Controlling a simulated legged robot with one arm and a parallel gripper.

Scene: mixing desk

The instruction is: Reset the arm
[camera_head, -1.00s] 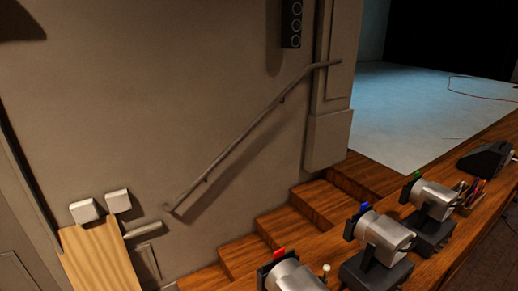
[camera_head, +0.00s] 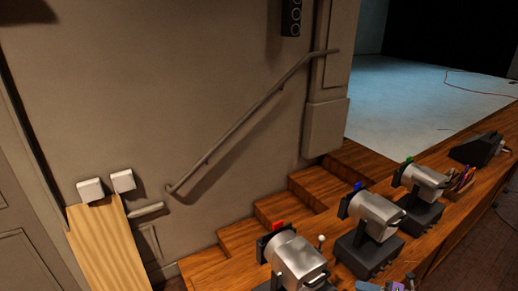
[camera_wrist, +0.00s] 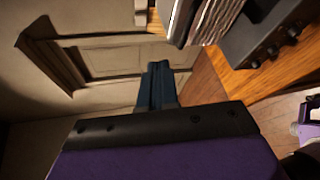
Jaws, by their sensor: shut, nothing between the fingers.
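My gripper (camera_wrist: 158,86) shows in the wrist view as two dark blue fingers pressed together in front of the purple and black wrist. It is shut and empty, and no object touches it. It points towards the grey panelled wall (camera_wrist: 110,60), left of the wooden desk edge (camera_wrist: 205,82). In the head view only a small purple and grey piece, perhaps of my arm, shows at the bottom edge; the fingers cannot be made out there.
Silver lamps with red (camera_head: 297,258), blue (camera_head: 374,214) and green (camera_head: 423,180) tabs stand along the wooden desk. A pen holder (camera_head: 461,184) stands farther back. Wooden steps (camera_head: 283,210) and a handrail (camera_head: 245,122) lie along the wall. A pale board (camera_head: 105,245) stands at left.

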